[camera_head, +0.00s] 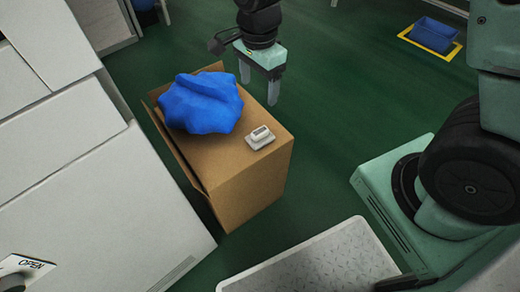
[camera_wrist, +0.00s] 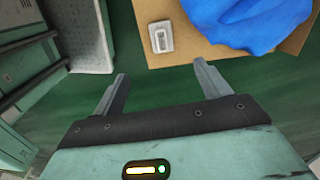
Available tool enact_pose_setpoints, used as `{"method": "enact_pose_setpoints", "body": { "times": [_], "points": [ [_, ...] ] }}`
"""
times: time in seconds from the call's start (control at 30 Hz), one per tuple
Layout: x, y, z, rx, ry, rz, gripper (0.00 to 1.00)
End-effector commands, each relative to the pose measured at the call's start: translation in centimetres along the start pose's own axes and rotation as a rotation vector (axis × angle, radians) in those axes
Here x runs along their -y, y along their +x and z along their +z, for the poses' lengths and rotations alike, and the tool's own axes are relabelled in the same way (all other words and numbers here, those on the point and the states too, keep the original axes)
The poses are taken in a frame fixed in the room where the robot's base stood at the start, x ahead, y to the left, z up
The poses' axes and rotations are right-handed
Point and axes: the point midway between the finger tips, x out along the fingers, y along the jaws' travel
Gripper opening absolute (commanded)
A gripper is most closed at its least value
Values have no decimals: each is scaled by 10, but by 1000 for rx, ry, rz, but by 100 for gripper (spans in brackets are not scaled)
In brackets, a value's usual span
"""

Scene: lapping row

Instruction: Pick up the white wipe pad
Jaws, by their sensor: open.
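The white wipe pad (camera_head: 260,139) is a small flat white block with a raised part on top. It lies on the cardboard box (camera_head: 245,190), near one edge of its top. In the wrist view the pad (camera_wrist: 160,37) shows beyond the fingertips, in line with the gap between them. My gripper (camera_head: 259,84) is open and empty, above and beyond the box in the head view, apart from the pad. Its two fingers also show in the wrist view (camera_wrist: 160,71), with green floor between them.
A crumpled blue bundle (camera_head: 203,103) covers much of the box top beside the pad. White cabinets (camera_head: 90,200) stand close at the left. A grey speckled plate (camera_head: 315,265) is at the front. A blue bin (camera_head: 433,34) sits on a yellow-marked square far right. Green floor lies clear behind the box.

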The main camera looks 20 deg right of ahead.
Motion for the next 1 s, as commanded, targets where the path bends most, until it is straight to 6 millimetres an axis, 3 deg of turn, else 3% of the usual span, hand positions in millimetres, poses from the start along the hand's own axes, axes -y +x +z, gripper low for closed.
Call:
{"method": "enact_pose_setpoints", "body": {
  "times": [0.03, 0.27, 0.7, 1.0],
  "points": [
    [2, 12, -3, -3, 27, 0, 75],
    [4, 40, -6, -6, 66, 3, 75],
    [3, 126, -6, -6, 62, 3, 75],
    [4, 144, -7, -6, 62, 1, 75]
  ]
}}
